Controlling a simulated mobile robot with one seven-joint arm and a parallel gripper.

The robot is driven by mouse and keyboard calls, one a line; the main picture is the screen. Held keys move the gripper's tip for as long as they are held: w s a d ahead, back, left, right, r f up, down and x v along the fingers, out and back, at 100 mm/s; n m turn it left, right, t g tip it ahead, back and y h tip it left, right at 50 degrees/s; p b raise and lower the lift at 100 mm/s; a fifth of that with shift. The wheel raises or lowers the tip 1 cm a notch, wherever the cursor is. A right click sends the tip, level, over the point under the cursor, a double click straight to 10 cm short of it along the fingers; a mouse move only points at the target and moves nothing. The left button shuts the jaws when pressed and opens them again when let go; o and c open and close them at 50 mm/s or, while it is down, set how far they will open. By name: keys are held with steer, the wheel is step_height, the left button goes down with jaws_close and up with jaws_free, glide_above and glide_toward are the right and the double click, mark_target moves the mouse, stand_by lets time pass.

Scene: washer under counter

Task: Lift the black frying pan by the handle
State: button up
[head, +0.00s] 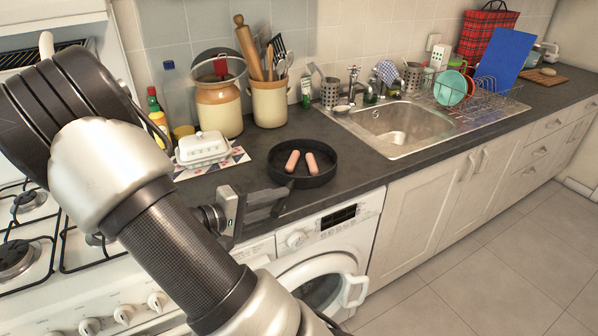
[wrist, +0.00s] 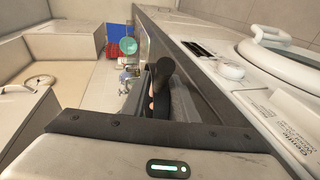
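The black frying pan (head: 327,176) sits flat on the dark counter near its front edge, above the washer. Two pink sausages (head: 302,162) lie in it. My gripper (head: 272,205) is at the counter's front edge, at the near left side of the pan. Its fingers look apart. They hide most of the handle in the head view. In the wrist view the black handle (wrist: 165,70) shows in line with the gap between the fingers, its end pointing towards the camera. I cannot tell whether a finger touches it.
A white butter dish (head: 203,147) stands left of the pan, with a utensil crock (head: 269,104) and a lidded jar (head: 219,108) behind. The sink (head: 398,124) lies right. Bare counter lies right of the pan.

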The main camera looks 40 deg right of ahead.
steer(key=x, duration=0.5)
steer(key=shift+s+f, duration=0.15)
steer(key=shift+s, duration=0.2)
steer(key=shift+c, duration=0.4)
jaws_close()
